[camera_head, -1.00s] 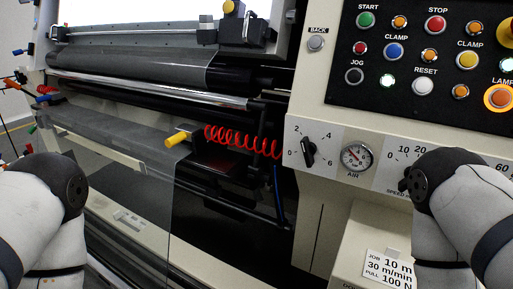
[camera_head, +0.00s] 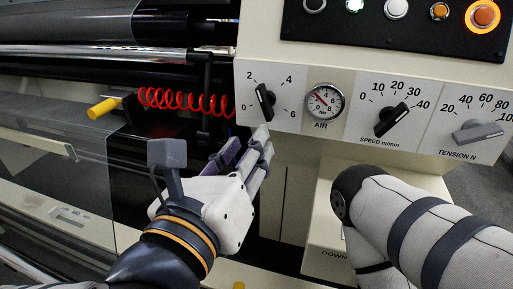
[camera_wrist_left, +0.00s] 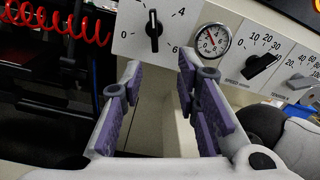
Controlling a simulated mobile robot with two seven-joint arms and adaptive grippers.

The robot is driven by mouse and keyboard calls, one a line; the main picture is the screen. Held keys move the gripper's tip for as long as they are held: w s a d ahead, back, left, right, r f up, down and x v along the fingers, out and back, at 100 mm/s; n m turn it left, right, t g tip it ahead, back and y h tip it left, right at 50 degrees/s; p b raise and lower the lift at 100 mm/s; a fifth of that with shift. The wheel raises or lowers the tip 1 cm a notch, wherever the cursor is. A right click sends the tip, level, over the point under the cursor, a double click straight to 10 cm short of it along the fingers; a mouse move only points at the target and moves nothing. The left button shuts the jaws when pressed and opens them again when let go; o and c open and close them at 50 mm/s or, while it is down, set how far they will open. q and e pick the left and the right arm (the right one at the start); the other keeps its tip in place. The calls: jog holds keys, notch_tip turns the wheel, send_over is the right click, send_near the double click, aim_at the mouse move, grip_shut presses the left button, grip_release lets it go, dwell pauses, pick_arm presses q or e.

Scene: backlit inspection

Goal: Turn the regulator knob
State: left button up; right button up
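The regulator knob (camera_head: 265,101) is a black pointer knob on a white plate marked 0, 2, 4, 6, left of the round AIR gauge (camera_head: 325,102). Its pointer tips up, slightly left. My left gripper (camera_head: 250,146) is just below the plate, its fingers reaching up toward the knob, apart from it. In the left wrist view, the gripper (camera_wrist_left: 159,72) is open and empty, its purple-padded fingers spread below the knob (camera_wrist_left: 154,30). My right arm comes in at the lower right of the head view; its gripper is out of view.
Black SPEED knob (camera_head: 391,120) and grey TENSION knob (camera_head: 477,132) sit right of the gauge. Lit buttons line the black panel (camera_head: 335,32) above. A red coiled hose (camera_head: 185,101) and yellow-ended handle (camera_head: 103,108) are at the left. A cream box (camera_head: 325,215) juts out below.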

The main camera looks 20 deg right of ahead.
aim_at(262, 104)
pick_arm(q)
jog(key=shift+n+t, duration=0.3)
jog(key=shift+n, duration=0.1)
jog(key=x, duration=0.3)
jog(key=b+x, duration=0.1)
jog(key=x, duration=0.3)
jog(key=a+b+x, duration=0.1)
jog(key=x, duration=0.3)
jog(key=shift+w+r, duration=0.3)
jog(key=shift+w, duration=0.15)
jog(key=shift+w+d+r, duration=0.15)
jog(key=shift+w+d, duration=0.25)
grip_shut()
pick_arm(e)
jog(key=s+f, duration=0.2)
jog(key=shift+f+g, duration=0.3)
jog(key=shift+g, duration=0.1)
